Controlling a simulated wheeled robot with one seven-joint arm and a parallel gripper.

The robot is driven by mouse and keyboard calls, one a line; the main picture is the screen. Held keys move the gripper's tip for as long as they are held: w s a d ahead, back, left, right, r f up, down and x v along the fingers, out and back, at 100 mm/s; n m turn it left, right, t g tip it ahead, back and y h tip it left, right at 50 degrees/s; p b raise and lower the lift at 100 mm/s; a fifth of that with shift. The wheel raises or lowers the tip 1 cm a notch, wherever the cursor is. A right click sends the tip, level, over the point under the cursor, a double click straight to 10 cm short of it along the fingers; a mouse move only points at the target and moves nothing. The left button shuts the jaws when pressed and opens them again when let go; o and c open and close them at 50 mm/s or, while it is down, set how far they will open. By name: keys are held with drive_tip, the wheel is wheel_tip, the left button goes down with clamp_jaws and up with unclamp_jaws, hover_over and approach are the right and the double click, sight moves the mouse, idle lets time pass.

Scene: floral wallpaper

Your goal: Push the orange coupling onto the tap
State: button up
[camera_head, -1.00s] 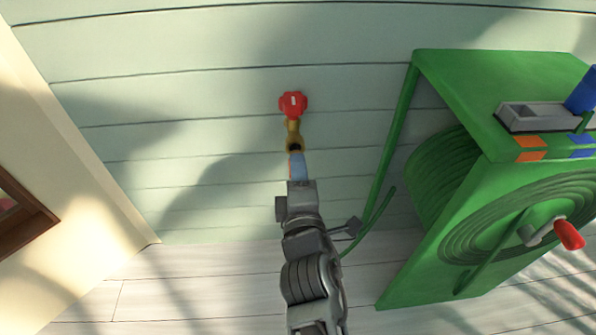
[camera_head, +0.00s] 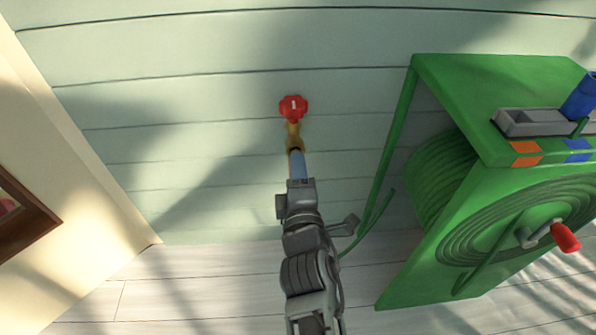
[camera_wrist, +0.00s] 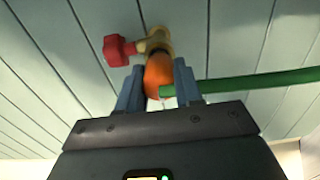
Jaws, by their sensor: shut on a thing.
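The brass tap (camera_head: 293,139) with its red handle (camera_head: 293,108) sticks out of the pale green plank wall. It also shows in the wrist view (camera_wrist: 154,41), with the red handle (camera_wrist: 118,50) to its left. My gripper (camera_wrist: 157,80) is shut on the orange coupling (camera_wrist: 159,73), between its blue fingers. The coupling's far end meets or overlaps the tap's mouth in the wrist view; I cannot tell how far it is on. In the head view my gripper (camera_head: 297,158) is right below the tap, its fingers hiding the coupling.
A green hose (camera_wrist: 245,85) runs right from the coupling in the wrist view. A large green hose reel (camera_head: 450,200) with a red crank knob (camera_head: 565,237) stands at the right. A cream wall with a wooden frame (camera_head: 22,215) is at the left.

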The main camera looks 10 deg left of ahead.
drive_tip(key=shift+p+x, duration=0.6)
drive_tip(key=shift+x, duration=0.4)
drive_tip(key=o, duration=1.2)
drive_tip(key=shift+c, duration=0.2)
drive_tip(key=shift+s, duration=0.15)
drive_tip(key=shift+s, duration=0.35)
drive_tip(key=v, duration=0.7)
drive_tip(key=shift+d+p, duration=0.2)
drive_tip(key=shift+p, duration=0.1)
drive_tip(key=shift+w, duration=0.1)
